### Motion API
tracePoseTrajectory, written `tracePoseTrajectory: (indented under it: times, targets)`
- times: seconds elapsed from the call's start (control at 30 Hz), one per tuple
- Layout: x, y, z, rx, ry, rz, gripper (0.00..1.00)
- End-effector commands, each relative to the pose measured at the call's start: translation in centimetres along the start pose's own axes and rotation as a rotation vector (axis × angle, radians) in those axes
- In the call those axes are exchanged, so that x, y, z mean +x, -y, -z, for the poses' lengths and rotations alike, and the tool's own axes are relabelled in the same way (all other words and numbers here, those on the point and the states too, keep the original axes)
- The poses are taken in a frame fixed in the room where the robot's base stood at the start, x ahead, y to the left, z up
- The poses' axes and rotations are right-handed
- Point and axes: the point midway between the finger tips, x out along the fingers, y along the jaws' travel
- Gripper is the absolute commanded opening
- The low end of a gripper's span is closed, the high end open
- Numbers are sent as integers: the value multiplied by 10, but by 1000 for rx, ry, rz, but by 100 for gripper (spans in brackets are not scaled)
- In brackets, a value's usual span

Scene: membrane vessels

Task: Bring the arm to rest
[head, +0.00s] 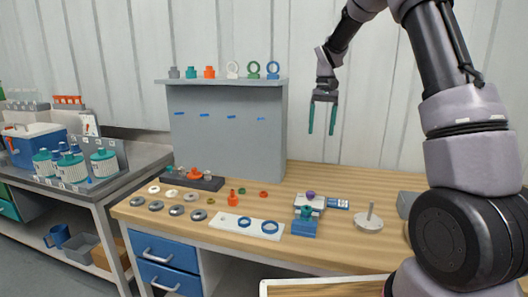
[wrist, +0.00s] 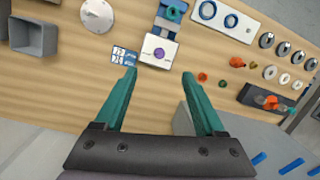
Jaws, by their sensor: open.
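My gripper (head: 323,118) hangs above the wooden bench (head: 340,180), with its two green fingers pointing down and apart. In the wrist view the gripper (wrist: 160,88) is open, with nothing between its fingers. The arm is raised at the right of the head view, well clear of the bench top. Past the fingertips in the wrist view lie a white block with a purple knob (wrist: 158,52) and a blue printed card (wrist: 124,56). The fingers appear to touch nothing.
A grey panel (head: 228,135) with a shelf of rings and fittings stands at the back of the bench. A white plate with blue rings (head: 250,226), a metal disc with a post (head: 369,220) and several loose rings lie on top. A side table (head: 100,190) holds white vessels.

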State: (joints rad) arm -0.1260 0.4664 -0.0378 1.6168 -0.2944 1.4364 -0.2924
Motion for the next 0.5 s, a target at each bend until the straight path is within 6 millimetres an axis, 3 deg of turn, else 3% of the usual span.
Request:
tracePoseTrajectory:
  times: [0.03, 0.2, 0.5]
  targets:
    - [-21, -4, -18, 11, -42, 15, 72]
    - [-68, -14, -73, 48, -169, 62, 72]
    - [-114, -32, -179, 117, -395, 145, 72]
